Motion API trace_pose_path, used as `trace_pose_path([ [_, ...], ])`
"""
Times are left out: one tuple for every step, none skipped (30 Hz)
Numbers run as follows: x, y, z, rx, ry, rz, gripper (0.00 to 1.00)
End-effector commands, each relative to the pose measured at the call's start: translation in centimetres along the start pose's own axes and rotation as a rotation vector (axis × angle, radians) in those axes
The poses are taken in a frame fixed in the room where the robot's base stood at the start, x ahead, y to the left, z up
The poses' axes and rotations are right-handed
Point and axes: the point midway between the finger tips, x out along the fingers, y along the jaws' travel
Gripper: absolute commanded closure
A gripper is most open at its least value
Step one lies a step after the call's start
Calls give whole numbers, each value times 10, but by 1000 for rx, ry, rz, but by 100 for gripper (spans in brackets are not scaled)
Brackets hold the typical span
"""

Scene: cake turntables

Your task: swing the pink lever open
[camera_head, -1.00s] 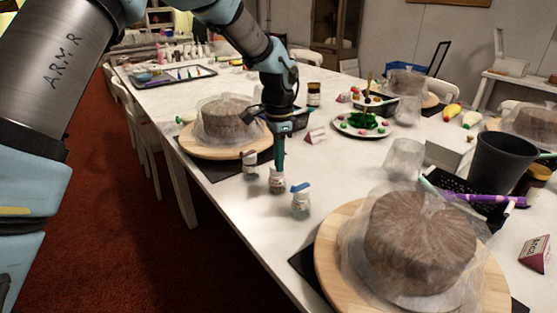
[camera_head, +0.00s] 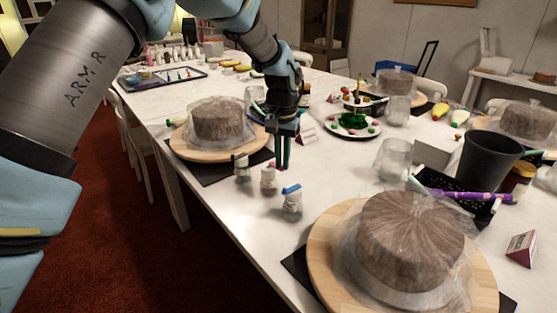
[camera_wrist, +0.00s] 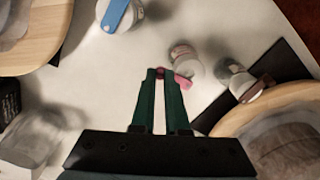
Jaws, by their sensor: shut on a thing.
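A small white bottle with a pink top (camera_head: 268,180) stands on the table, between two similar bottles. In the wrist view its pink lever (camera_wrist: 183,82) shows at the bottle's top edge, close to my fingertips. My gripper (camera_head: 282,166) points down just right of this bottle in the head view. In the wrist view the two green fingers of my gripper (camera_wrist: 160,73) are close together, with a small dark pink piece between their tips. It looks like the lever's end, but the fingers partly hide it.
A blue-topped bottle (camera_head: 291,199) and a brown-topped bottle (camera_head: 241,168) stand close on either side. Wrapped cakes sit on wooden turntables, one behind (camera_head: 187,150) and one at front right (camera_head: 319,262). A plate (camera_head: 372,133) stands further back. The table's front-left edge is near.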

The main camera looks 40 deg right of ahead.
Motion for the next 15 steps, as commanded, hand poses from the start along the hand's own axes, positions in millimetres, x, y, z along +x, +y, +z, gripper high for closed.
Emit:
trace_pose_path([
  [0, 2, -2, -42, -1, -1, 100],
  [0, 2, -3, -68, -1, -1, 100],
  [0, 2, -4, -105, -1, -1, 100],
  [-1, 2, -6, -131, -1, -1, 100],
  [-1, 3, -7, -157, 0, -1, 100],
  [-1, 3, -8, -189, 0, -1, 100],
  [-1, 3, -10, -212, 0, -1, 100],
  [0, 4, -10, -234, -1, -1, 100],
  [0, 4, -12, -264, -1, -1, 100],
  [0, 4, -12, -284, -1, 0, 100],
  [0, 4, -14, -303, -1, 0, 100],
  [0, 4, -15, -327, 0, -1, 100],
  [0, 4, -16, -343, 0, -1, 100],
  [0, 4, -16, -360, 0, -1, 100],
  [0, 3, -17, -379, 0, -1, 100],
])
